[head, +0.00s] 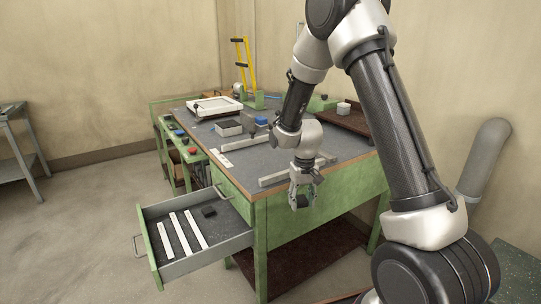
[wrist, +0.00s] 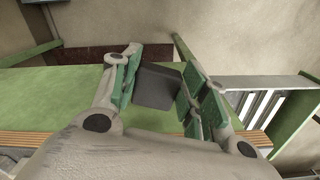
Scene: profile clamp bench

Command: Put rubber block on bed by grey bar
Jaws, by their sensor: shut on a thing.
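My gripper (head: 303,199) hangs off the front edge of the bench in the head view, pointing down. In the wrist view its green-padded fingers (wrist: 160,82) are shut on a dark rubber block (wrist: 157,90), which sits tilted between the pads. Another light bar (head: 245,143) lies further back. Which surface is the bed, I cannot tell.
An open drawer (head: 222,247) juts out at left, holding white strips (head: 180,233) and a dark block (head: 209,211); it also shows in the wrist view (wrist: 285,130). The bench (head: 225,177) carries a white frame (head: 214,107), a small grey box (head: 228,129) and a brown tray (head: 345,120).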

